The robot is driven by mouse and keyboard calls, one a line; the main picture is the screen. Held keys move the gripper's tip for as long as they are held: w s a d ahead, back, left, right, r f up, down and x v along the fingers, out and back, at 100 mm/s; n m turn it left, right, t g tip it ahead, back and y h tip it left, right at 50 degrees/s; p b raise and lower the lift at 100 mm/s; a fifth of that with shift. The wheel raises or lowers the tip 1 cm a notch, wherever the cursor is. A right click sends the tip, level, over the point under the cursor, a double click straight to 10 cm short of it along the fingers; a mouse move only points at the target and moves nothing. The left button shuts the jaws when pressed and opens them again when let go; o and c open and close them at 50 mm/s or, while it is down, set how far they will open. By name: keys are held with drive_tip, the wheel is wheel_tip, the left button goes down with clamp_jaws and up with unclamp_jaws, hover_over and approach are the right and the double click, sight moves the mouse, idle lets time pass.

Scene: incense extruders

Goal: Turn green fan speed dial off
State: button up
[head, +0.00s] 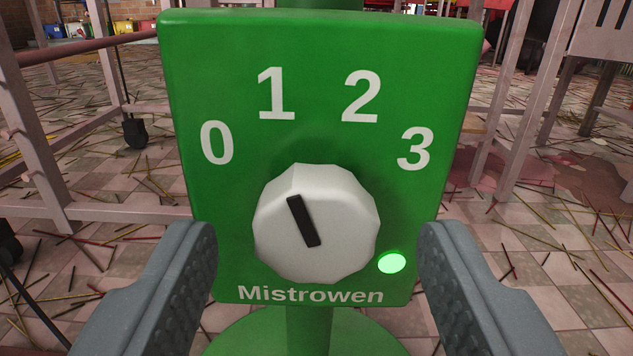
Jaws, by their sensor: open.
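A green control box (330,60) labelled Mistrowen fills the middle of the head view. It has white numbers 0, 1, 2 and 3 in an arc. A white faceted dial (345,245) sits below the numbers. Its black pointer mark (303,221) leans up and left, toward the 1. A green light (391,262) at the lower right of the dial is lit. My gripper (317,248) is open, with one grey finger on each side of the dial. The fingers look apart from the dial, with nothing between them touching it.
The box stands on a green post (307,325) with a round green base (360,340). Pale metal frames (35,140) stand at left and right behind it. Many thin incense sticks are scattered on the tiled floor (540,250). A dark red stain (500,175) lies at the right.

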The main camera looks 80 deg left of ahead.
drive_tip(key=shift+a, duration=0.65)
drive_tip(key=c, duration=1)
drive_tip(key=shift+a, duration=0.15)
drive_tip(key=shift+w, duration=0.1)
